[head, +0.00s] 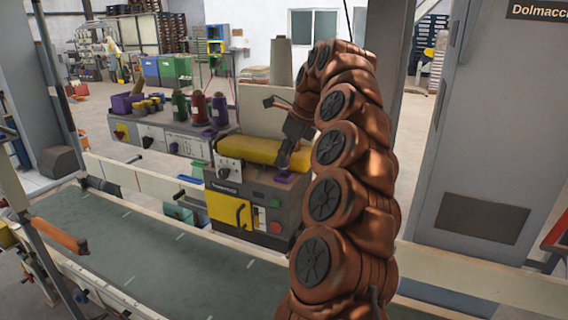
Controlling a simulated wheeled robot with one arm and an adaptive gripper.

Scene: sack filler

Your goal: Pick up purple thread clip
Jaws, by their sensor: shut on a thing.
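The purple thread clip (286,177) is a small purple piece at the right end of the top of the grey and yellow machine (229,208). My gripper (284,166) reaches down to it from the upper right and is shut on it. The fingers and the clip are small here, and the fingers cover part of the clip. I cannot tell whether the clip still touches the machine top.
A yellow padded roll (248,151) lies beside the gripper. Thread cones (199,108) in green, red and purple stand on a grey cabinet at the left. A conveyor belt (150,250) runs across the front. A tall grey cabinet (485,130) stands at the right.

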